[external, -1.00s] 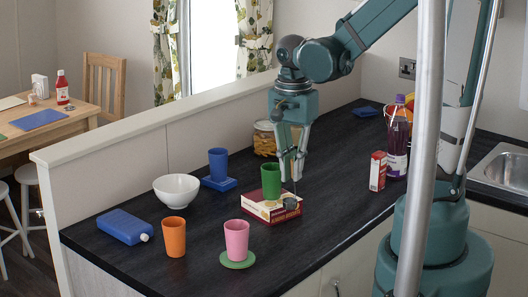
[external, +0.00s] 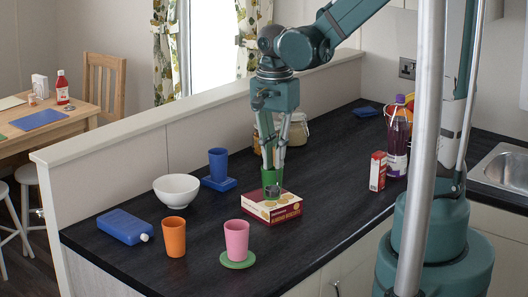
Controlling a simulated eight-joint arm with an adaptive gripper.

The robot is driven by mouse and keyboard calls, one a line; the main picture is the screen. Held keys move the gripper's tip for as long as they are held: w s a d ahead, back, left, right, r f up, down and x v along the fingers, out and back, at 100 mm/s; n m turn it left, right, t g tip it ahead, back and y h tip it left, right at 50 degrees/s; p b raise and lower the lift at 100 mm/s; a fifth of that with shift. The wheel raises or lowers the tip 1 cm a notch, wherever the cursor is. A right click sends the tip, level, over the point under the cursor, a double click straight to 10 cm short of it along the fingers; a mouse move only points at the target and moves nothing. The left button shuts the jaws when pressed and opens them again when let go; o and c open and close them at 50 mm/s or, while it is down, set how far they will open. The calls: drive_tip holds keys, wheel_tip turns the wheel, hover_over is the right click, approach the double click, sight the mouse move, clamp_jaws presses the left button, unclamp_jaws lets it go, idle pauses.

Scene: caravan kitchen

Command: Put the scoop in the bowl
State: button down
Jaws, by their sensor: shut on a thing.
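The scoop (external: 272,192) is a small dark grey cup-like thing. It hangs below my gripper (external: 271,168) and shows in front of the lower part of the green cup (external: 266,179). My gripper points down and its fingers are shut on the scoop, whose handle is hard to make out between them. I cannot tell whether the scoop touches the green cup or the box under it. The white bowl (external: 176,190) stands upright on the dark counter, left of my gripper and apart from it. Its inside looks empty from here.
The green cup stands on a red biscuit box (external: 278,212). A blue cup (external: 218,164) on a blue block stands between bowl and gripper. A jar (external: 299,130) is behind.

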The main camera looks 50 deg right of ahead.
drive_tip(key=w+a+r+p, duration=0.2)
drive_tip(key=w, duration=1.4)
drive_tip(key=w+a+r+p, duration=0.1)
drive_tip(key=w+p, duration=0.1)
drive_tip(key=w, duration=1.4)
drive_tip(key=shift+w+a+r, duration=0.3)
drive_tip(key=shift+a+r, duration=0.05)
drive_tip(key=shift+r, duration=0.05)
drive_tip(key=shift+f, duration=0.1)
wheel_tip(320, 180, down, 14)
drive_tip(key=b, duration=0.5)
drive_tip(key=shift+f, duration=0.1)
drive_tip(key=c, duration=2.5)
unclamp_jaws()
